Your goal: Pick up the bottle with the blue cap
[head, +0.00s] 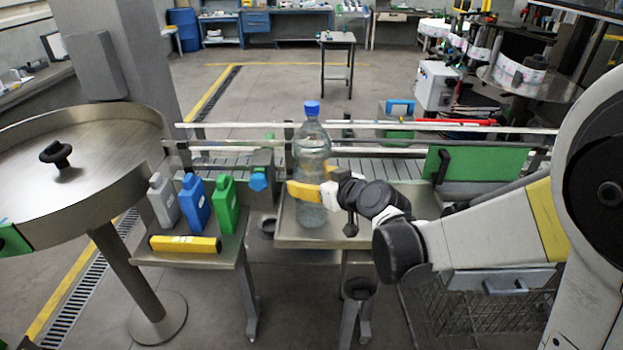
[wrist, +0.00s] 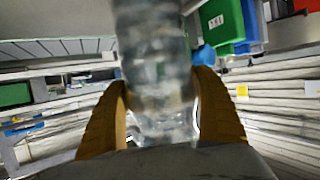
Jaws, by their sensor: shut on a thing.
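The bottle with the blue cap (head: 311,150) is tall, clear and upright in the middle of the head view, above or on a small metal table (head: 285,233). I cannot tell whether its base touches the table. My gripper (head: 312,182) has its yellow fingers shut on the bottle's middle, coming from the right. In the wrist view the clear bottle (wrist: 155,70) fills the centre, with a yellow finger (wrist: 160,115) of my gripper on each side. The cap is not visible in the wrist view.
A side table at left holds grey (head: 163,201), blue (head: 194,203) and green (head: 226,205) containers and a yellow one (head: 185,244) lying down. A conveyor (head: 380,168) with rails runs behind the bottle. A round metal turntable (head: 110,150) stands at far left.

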